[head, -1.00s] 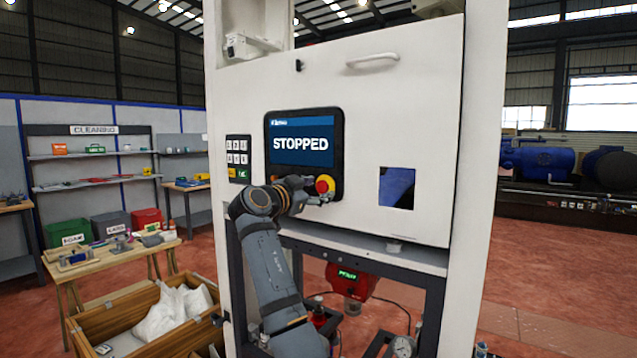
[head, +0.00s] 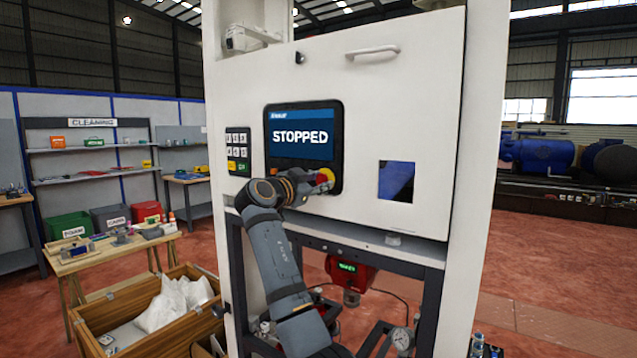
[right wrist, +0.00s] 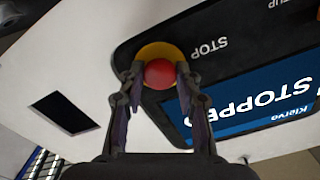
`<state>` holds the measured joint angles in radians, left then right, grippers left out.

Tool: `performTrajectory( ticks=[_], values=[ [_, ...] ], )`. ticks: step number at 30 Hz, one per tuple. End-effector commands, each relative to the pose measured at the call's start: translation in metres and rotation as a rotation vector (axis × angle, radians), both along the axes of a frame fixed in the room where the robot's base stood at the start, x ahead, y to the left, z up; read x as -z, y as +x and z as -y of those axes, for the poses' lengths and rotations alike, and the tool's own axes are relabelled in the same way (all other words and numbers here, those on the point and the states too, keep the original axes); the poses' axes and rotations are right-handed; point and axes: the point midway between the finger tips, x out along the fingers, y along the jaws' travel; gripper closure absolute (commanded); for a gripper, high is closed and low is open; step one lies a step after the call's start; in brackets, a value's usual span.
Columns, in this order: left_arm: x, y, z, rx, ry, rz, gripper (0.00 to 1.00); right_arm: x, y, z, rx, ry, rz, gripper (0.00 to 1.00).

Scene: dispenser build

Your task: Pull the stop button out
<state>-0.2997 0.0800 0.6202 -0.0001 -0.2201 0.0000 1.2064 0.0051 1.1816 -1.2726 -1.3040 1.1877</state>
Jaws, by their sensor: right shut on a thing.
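The stop button is a red knob on a yellow round base (head: 327,175) at the lower right corner of the black screen panel (head: 303,112). The screen reads STOPPED. In the right wrist view the red stop button (right wrist: 159,73) sits between the two fingertips, with the word STOP beside its yellow ring. My right gripper (head: 318,183) is shut on the stop button and hides most of the red knob in the head view; it also shows in the right wrist view (right wrist: 159,82). My left gripper is not in view.
A keypad (head: 238,151) is left of the screen and a dark square opening (head: 396,181) is to its right on the white cabinet (head: 420,100). A red device (head: 350,272) hangs below. A wooden crate (head: 125,318) and a bench (head: 115,250) stand at left.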

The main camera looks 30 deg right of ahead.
Motion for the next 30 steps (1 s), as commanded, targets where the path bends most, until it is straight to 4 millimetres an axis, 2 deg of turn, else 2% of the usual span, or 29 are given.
performTrajectory(
  ticks=[6,13,14,18,26,30],
  values=[
    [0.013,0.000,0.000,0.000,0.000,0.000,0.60,0.004,-0.004,-0.010,-0.001,0.001,0.001,1.00],
    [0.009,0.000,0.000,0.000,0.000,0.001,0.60,0.001,-0.004,-0.011,0.001,0.002,-0.002,1.00],
    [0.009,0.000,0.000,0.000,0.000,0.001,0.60,0.001,-0.004,-0.011,0.001,0.002,-0.002,0.63],
    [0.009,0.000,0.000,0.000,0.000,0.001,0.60,0.001,-0.004,-0.011,0.000,0.002,-0.002,0.44],
    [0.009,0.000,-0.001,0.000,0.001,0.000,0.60,0.000,-0.004,-0.010,0.001,0.000,0.000,0.43],
    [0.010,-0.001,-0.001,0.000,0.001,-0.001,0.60,0.001,-0.007,-0.019,-0.003,0.001,0.000,0.43]
  ],
)
